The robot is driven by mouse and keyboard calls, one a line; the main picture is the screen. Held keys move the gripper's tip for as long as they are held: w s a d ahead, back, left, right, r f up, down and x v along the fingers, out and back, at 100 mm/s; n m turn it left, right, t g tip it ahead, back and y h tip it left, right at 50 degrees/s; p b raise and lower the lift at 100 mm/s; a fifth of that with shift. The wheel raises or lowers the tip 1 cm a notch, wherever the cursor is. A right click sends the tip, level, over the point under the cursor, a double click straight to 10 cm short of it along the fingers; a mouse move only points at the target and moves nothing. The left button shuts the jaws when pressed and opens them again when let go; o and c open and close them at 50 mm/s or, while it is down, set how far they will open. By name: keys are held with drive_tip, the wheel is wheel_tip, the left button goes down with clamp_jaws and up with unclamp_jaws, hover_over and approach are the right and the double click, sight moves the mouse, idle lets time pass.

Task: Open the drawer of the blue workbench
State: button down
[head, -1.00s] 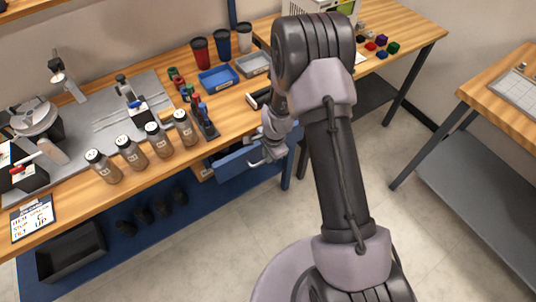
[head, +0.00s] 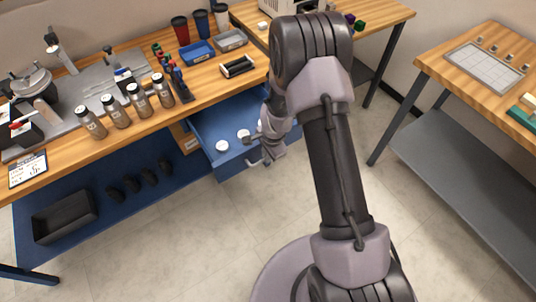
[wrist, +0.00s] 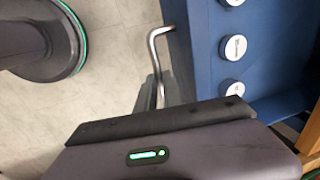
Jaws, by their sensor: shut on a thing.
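The blue workbench (head: 105,203) is at the left in the head view, with a wooden top. Its blue drawer (head: 208,132) is pulled well out, and several white round-topped items (head: 222,146) show inside. My gripper (head: 262,157) is at the drawer's front, shut on the metal handle (head: 251,163). In the wrist view the bent silver handle (wrist: 153,45) runs down between my dark fingers (wrist: 158,92), beside the blue drawer front (wrist: 187,45). My gripper's body hides the handle's lower end there.
Several bottles (head: 115,111), a blue tray (head: 197,52) and a marker rack (head: 178,82) stand on the workbench top. A black bin (head: 65,217) is on the lower shelf. Another table (head: 490,75) stands at the right. The floor between is clear.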

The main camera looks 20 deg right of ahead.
drive_tip(key=shift+w, duration=0.15)
drive_tip(key=c, duration=1.8)
unclamp_jaws()
drive_tip(key=shift+o, duration=0.2)
drive_tip(key=s+r+p, duration=0.3)
drive_tip(key=r+p, duration=0.4)
drive_tip(key=r, duration=1)
drive_tip(key=shift+d, duration=0.45)
drive_tip(key=shift+s, duration=0.1)
